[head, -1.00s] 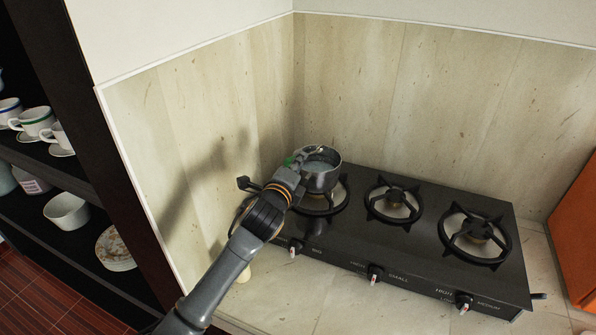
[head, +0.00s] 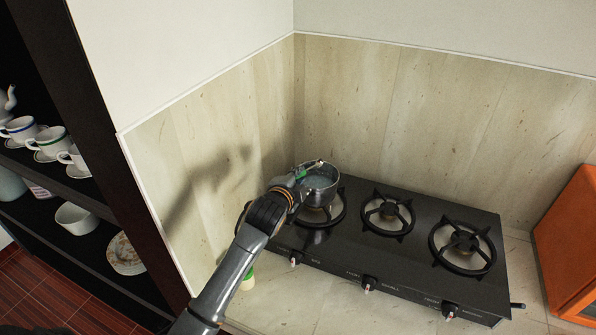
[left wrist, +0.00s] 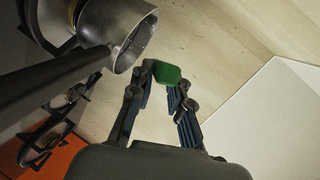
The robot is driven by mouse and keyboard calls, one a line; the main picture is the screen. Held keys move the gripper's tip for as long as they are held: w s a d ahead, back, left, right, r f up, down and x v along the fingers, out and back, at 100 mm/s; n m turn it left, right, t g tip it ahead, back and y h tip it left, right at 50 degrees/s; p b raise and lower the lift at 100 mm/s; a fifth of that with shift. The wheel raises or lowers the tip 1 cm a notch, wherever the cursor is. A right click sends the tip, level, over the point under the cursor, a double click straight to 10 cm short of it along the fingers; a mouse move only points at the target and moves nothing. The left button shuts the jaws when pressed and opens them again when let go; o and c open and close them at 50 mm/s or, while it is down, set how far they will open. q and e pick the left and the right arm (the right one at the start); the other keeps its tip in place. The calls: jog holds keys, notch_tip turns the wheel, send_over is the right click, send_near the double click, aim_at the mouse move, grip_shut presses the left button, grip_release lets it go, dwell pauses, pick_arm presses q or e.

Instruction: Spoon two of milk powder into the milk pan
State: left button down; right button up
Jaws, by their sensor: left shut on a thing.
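The metal milk pan (head: 329,197) stands on the left burner with pale liquid inside. It also shows tilted in the left wrist view (left wrist: 120,22), with its dark handle. My left gripper (head: 299,177) is at the pan's left rim, shut on a small green thing, probably the spoon (head: 303,172). The green part shows between the fingertips in the left wrist view (left wrist: 172,74). A small pale tip shows above the pan; I cannot tell whether it holds powder. A pale container with a green top (head: 248,282), perhaps the milk powder, stands on the counter, partly behind my arm.
The black stove (head: 345,262) has two empty burners to the right of the pan. An orange box (head: 572,245) stands at the far right. Shelves with cups and a plate (head: 125,254) are at the left. Tiled walls close in behind the pan.

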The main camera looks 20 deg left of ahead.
pick_arm(q)
jog(key=r+n, duration=0.1)
jog(key=n, duration=0.1)
jog(key=n+g+h, duration=0.1)
jog(key=shift+w+a+r+n+b, duration=0.15)
jog(key=shift+r+n+b, duration=0.15)
jog(key=shift+r+n, duration=0.1)
jog(key=n, duration=0.1)
jog(key=r+n+g+h, duration=0.1)
jog(key=shift+w+a+n+h, duration=0.15)
jog(key=shift+a+n+h, duration=0.15)
jog(key=shift+a+n, duration=0.1)
jog(key=n, duration=0.1)
jog(key=r+n+h, duration=0.1)
jog(key=shift+a+n+g, duration=0.25)
jog(key=shift+n+g, duration=0.05)
jog(key=shift+g, duration=0.1)
jog(key=shift+a+r+n+h, duration=0.1)
jog(key=shift+r+n+h, duration=0.2)
jog(key=shift+n+h, duration=0.45)
jog(key=shift+f, duration=0.1)
